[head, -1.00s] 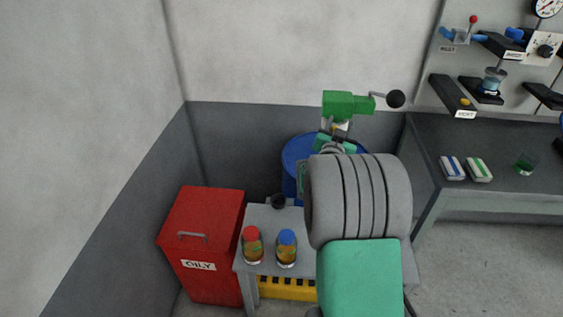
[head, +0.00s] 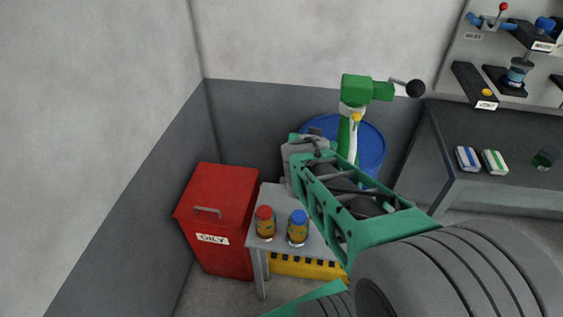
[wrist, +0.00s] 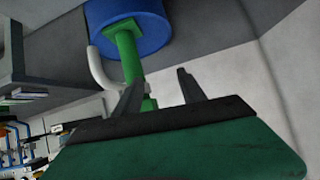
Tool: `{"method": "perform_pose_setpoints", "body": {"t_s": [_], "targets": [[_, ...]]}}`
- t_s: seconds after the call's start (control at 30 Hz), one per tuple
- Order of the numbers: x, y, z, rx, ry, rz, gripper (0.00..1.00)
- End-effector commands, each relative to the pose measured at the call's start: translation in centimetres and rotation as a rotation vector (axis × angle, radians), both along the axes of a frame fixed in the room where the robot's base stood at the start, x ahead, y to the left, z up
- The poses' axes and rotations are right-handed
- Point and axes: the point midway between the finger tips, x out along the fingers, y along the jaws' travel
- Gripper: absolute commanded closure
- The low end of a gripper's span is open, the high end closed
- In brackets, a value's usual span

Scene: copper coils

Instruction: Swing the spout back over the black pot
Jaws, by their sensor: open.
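The green hand pump (head: 367,88) stands on a blue drum (head: 373,150) and has a crank with a black knob. Its pale curved spout (head: 352,142) hangs down in front of the drum. In the wrist view the spout (wrist: 95,66) is left of my gripper (wrist: 160,79), its lower end near the left finger. In the head view my arm hides the fingers, and the black pot is not visible in either current view.
A small grey table (head: 276,191) stands before the drum, with a red-capped jar (head: 264,224) and a blue-capped jar (head: 298,229) at its front. A red OILY bin (head: 217,218) is to the left. A workbench (head: 470,190) stands at the right.

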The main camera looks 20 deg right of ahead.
Motion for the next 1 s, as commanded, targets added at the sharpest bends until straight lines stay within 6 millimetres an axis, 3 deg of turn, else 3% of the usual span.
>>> {"method": "perform_pose_setpoints", "body": {"t_s": [0.2,0.5,0.7,1.0], "targets": [[-1.6,5.0,0.5,0.057,0.148,0.129,0.52],[-4.7,10.4,0.8,0.103,0.325,0.299,0.52],[-5.8,11.9,0.8,0.111,0.374,0.349,0.52],[-5.8,11.9,0.8,0.112,0.376,0.351,0.52]]}}
